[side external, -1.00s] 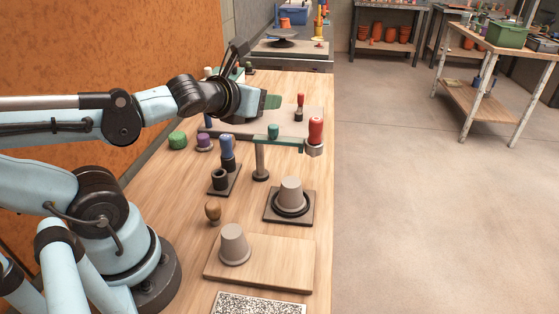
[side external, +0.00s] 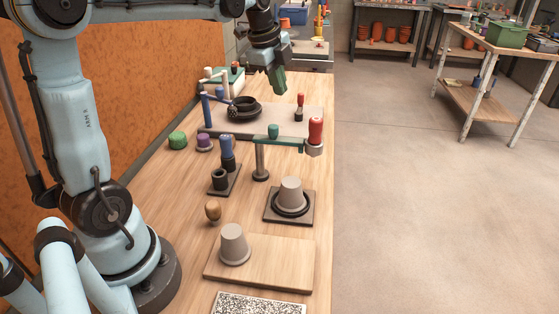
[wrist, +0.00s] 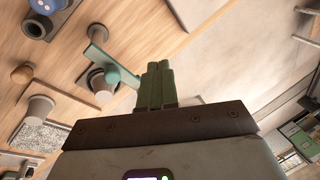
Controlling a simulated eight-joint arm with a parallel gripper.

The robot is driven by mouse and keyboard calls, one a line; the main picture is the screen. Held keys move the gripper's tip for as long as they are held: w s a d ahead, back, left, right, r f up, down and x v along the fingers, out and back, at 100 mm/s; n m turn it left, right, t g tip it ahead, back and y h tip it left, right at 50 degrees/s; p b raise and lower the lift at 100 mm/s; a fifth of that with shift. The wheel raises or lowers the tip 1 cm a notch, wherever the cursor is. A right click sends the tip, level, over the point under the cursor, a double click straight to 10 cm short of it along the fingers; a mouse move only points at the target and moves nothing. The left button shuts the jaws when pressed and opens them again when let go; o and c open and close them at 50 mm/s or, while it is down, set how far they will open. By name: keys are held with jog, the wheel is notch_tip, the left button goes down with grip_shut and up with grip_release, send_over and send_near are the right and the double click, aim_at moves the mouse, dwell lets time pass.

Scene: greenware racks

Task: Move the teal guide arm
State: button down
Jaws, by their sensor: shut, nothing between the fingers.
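The teal guide arm (side external: 288,141) is a flat bar on top of a grey post (side external: 261,160). A grey cup (side external: 291,192) stands upside down on a dark ring and square plate (side external: 303,217), in front of the bar.
Another grey cup (side external: 233,245) stands upside down on a wooden board (side external: 283,262). A blue-handled tool stand (side external: 226,160), a wooden knob (side external: 213,211) and green (side external: 177,140) and purple (side external: 204,142) pieces stand left.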

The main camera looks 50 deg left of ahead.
aim_at(278, 138)
jog(key=w+a+f+n+g+h, duration=0.2)
jog(key=w+n+h, duration=0.3)
jog(key=n+h, duration=0.2)
jog(key=s+d+f, duration=0.1)
jog(key=d+f, duration=0.6)
jog(key=d, duration=0.2)
jog(key=shift+s+f, duration=0.15)
jog(key=shift+f, duration=0.2)
jog(key=shift+s+d, duration=0.1)
jog(key=shift+d, duration=0.05)
dwell(0.3)
